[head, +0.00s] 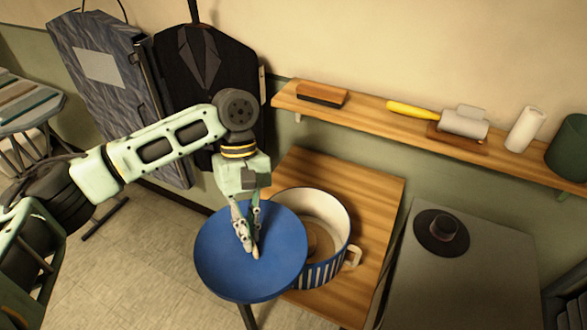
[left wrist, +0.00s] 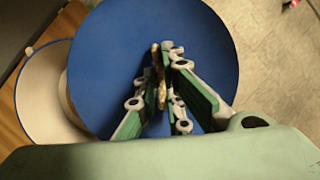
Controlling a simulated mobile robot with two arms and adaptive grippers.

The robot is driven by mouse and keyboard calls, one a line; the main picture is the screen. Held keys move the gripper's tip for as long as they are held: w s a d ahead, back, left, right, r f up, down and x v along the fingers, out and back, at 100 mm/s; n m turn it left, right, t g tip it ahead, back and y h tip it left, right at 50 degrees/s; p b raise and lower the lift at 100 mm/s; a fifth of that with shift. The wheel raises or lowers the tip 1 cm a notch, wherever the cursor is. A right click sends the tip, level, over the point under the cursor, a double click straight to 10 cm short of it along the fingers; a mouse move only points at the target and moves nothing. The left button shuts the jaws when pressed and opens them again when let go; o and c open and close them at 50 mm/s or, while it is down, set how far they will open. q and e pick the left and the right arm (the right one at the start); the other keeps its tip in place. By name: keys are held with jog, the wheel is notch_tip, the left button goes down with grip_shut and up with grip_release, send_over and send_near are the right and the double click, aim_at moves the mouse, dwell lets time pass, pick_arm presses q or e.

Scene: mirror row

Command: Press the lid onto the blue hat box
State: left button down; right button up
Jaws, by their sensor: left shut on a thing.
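The blue round lid (head: 220,258) is held by my left gripper (head: 250,246), which is shut on a thin tan handle at its middle. The lid also fills much of the left wrist view (left wrist: 110,45). The open round box (head: 325,270), striped blue and white with a cream inside, stands on the wooden table. The lid is to the left of the box in the head view and hides part of its left side. The box rim (left wrist: 30,85) shows left of the lid in the left wrist view. My right gripper is not in view.
The wooden table (head: 370,185) has bare room behind the box. A shelf (head: 380,115) above holds a brush (head: 323,95), a roller (head: 460,122) and a white roll (head: 525,130). A grey surface (head: 450,290) with a dark round object (head: 442,232) stands at right.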

aim_at(280, 222)
pick_arm(q)
jog(key=w+d+r+n+p, duration=0.1)
jog(key=d+n, duration=0.1)
jog(key=w+d+r+n+h+p, duration=0.1)
jog(key=w+d+n, duration=0.1)
jog(key=w+d+r+n+t+h+p, duration=0.1)
jog(key=w+n, duration=0.1)
jog(key=shift+d+r+p, duration=0.25)
jog(key=shift+d+p, duration=0.1)
jog(key=shift+d, duration=0.05)
jog(key=w+d+n+t+h+p, duration=0.25)
jog(key=w+d+n+p, duration=0.2)
jog(key=n, duration=0.35)
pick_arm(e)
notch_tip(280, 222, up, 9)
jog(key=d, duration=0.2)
pick_arm(q)
notch_tip(280, 222, down, 6)
jog(key=b, duration=0.5)
jog(key=shift+s+f, duration=0.2)
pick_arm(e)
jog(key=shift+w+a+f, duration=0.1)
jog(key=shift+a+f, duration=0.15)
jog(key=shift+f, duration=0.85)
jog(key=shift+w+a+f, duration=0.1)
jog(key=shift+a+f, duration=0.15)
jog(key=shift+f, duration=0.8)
pick_arm(q)
jog(key=shift+d+y, duration=0.1)
jog(key=shift+y, duration=0.15)
